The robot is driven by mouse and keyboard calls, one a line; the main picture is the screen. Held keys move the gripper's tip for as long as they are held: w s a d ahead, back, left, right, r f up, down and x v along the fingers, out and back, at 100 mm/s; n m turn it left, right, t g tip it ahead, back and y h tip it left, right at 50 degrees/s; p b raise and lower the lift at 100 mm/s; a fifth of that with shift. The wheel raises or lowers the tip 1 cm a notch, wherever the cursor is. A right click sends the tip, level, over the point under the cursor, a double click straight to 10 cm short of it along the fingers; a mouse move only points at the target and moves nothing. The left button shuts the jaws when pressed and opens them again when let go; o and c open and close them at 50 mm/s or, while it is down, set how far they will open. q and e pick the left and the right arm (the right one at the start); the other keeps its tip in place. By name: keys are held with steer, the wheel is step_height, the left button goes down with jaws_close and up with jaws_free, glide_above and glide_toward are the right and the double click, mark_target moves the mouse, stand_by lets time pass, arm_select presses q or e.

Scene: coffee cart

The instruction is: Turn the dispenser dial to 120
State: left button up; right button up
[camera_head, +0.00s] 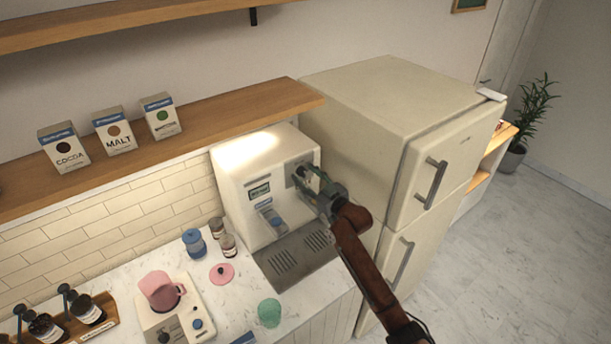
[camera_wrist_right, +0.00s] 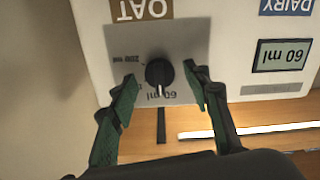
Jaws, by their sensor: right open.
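The white dispenser (camera_head: 243,189) stands on the counter beside the fridge. A "200 ml" mark is also on the plate; other marks are hard to read. The small display (camera_wrist_right: 283,55) reads "60 ml". My right gripper (camera_wrist_right: 162,95) is open, with its green-padded fingers on either side of the dial, apart from it. In the head view my right gripper (camera_head: 318,190) is at the dispenser's front and hides the dial. My left gripper is not in view.
A drip tray (camera_head: 284,267) lies below the dispenser. The cream fridge (camera_head: 372,120) stands close on the right.

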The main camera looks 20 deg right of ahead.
steer(key=shift+c, duration=0.4)
steer(key=c, duration=1.1)
steer(key=shift+o, duration=0.2)
steer(key=shift+d+m+p, duration=0.1)
steer(key=shift+m+p, duration=3.7)
steer(key=shift+m, duration=2)
